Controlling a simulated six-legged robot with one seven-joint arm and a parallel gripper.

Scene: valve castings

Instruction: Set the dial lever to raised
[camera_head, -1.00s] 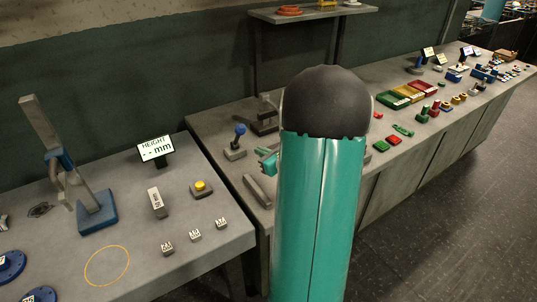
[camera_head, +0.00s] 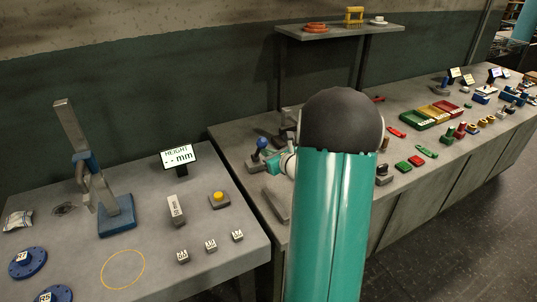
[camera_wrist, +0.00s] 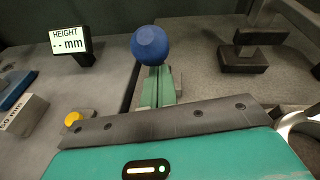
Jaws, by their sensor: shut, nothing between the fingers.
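A lever with a round blue knob (camera_head: 262,142) stands on a small grey base (camera_head: 254,165) at the left end of the far bench. I take it for the dial lever; no label on it is readable. The blue knob (camera_wrist: 150,45) is large in the wrist view, just beyond my fingers, and its stem is mostly hidden behind them. My gripper (camera_head: 271,164) is shut and empty, beside the lever below knob height. Its teal fingertips (camera_wrist: 158,74) appear right under the knob; I cannot tell whether they touch the lever.
A height display (camera_head: 178,157) and a yellow button box (camera_head: 219,199) sit on the near bench, beside a stand with a blue base (camera_head: 117,217). A dark metal fixture (camera_wrist: 242,58) stands right of the lever. My arm hides part of the far bench.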

